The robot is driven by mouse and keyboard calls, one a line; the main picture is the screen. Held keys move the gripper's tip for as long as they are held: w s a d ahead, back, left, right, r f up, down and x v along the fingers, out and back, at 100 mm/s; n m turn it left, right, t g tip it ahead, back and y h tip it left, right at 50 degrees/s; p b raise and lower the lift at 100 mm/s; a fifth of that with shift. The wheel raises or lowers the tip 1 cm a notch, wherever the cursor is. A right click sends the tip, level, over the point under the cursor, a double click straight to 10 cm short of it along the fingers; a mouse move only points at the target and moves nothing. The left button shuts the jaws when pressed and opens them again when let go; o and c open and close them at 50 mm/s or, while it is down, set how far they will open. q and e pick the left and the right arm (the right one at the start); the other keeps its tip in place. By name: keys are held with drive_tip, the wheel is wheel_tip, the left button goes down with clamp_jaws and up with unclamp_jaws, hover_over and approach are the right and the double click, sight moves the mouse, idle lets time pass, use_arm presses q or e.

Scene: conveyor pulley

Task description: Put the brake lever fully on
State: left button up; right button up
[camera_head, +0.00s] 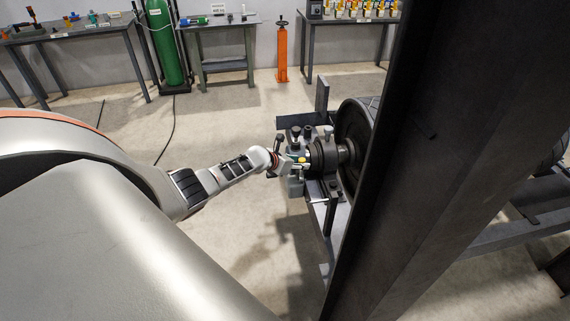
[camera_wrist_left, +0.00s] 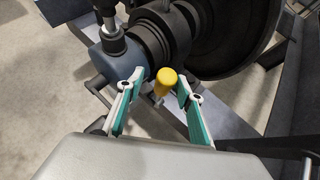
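A yellow knob (camera_wrist_left: 165,78) on a short metal stem, apparently the brake lever's handle, stands in the left wrist view. The knob also shows small in the head view (camera_head: 302,160) beside the pulley's shaft housing. My left gripper (camera_wrist_left: 160,84) has its two teal-padded fingers spread, one on each side of the knob, with gaps showing on both sides. In the head view my left gripper (camera_head: 291,163) reaches the near left side of the housing. The lever's lower end and pivot are hidden. My right gripper is in neither view.
The large dark pulley (camera_head: 356,137) and its bearing housing (camera_head: 323,154) sit right beside my left gripper on a grey frame (camera_head: 341,222). A dark upright beam (camera_head: 425,140) blocks the right of the head view. Open floor (camera_head: 235,120) lies to the left.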

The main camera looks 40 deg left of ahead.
use_arm(q)
drive_tip(key=d+v, duration=0.1)
drive_tip(key=v, duration=0.9)
drive_tip(key=shift+s+a, duration=0.15)
drive_tip(key=shift+a, duration=0.1)
drive_tip(key=shift+f, duration=0.15)
idle(0.4)
drive_tip(key=s+d+f+m+h, duration=0.1)
drive_tip(key=s+d+f+m, duration=0.4)
drive_tip(key=s+d+m, duration=0.4)
drive_tip(key=s+d+f+m, duration=0.4)
drive_tip(key=s+d+m, duration=0.2)
drive_tip(key=d+m, duration=0.45)
drive_tip(key=s+d+r+m, duration=0.3)
drive_tip(key=s+d+m, duration=0.7)
drive_tip(key=s+m, duration=0.4)
drive_tip(key=m, duration=0.5)
drive_tip(key=shift+d+m, duration=0.35)
drive_tip(key=shift+d, duration=0.05)
